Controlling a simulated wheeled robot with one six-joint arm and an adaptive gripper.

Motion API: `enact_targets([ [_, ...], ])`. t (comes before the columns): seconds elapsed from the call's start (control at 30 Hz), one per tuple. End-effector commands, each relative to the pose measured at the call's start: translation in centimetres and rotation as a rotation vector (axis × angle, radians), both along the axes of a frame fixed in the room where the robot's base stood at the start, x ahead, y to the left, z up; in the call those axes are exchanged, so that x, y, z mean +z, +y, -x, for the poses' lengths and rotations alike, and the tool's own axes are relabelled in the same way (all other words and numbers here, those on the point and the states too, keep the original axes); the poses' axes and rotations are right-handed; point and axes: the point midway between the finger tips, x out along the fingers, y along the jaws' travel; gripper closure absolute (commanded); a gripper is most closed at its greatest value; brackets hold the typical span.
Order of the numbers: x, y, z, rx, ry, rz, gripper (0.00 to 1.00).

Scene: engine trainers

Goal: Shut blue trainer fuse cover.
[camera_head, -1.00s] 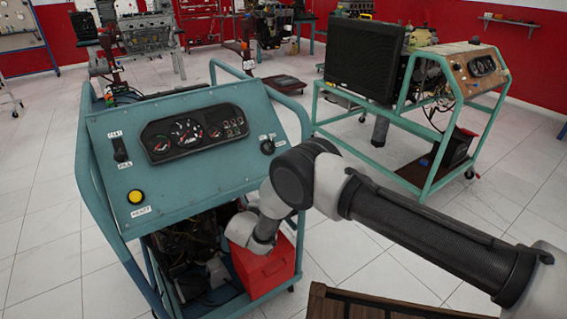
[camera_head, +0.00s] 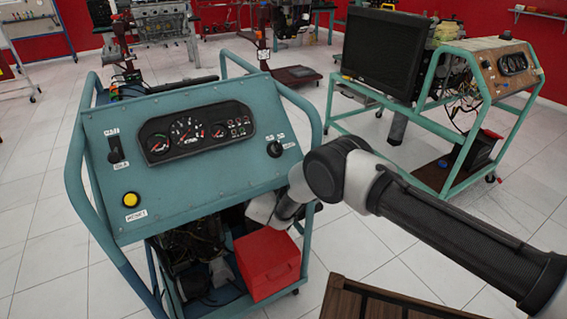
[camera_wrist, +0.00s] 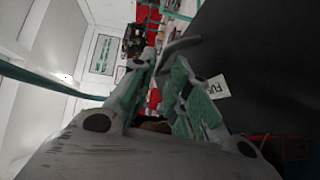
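The blue trainer (camera_head: 200,185) stands at the left in the head view, with its sloping gauge panel facing me. A white label reading "FUS…" (camera_wrist: 218,87) is just right of the fingers, beside a large dark surface (camera_wrist: 265,65). A thin grey curved piece (camera_wrist: 178,46) shows beyond the fingertips. I cannot make out the fuse cover or its position.
A red box (camera_head: 268,265) sits low in the trainer's frame, below my wrist. A second, green-framed trainer (camera_head: 425,122) stands at the back right. A brown wooden edge (camera_head: 375,302) is at the bottom. Tiled floor lies clear between the trainers.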

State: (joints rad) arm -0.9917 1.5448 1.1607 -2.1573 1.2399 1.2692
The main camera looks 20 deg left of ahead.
Motion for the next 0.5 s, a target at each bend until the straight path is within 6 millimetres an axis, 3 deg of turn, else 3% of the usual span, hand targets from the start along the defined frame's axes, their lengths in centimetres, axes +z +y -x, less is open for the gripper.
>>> enact_targets([
  [0.2, -0.2, 0.2, -2.6, 0.0, -0.001, -0.001, 0.82],
  [0.5, -0.2, 0.3, -3.0, 0.001, 0.001, 0.001, 0.82],
])
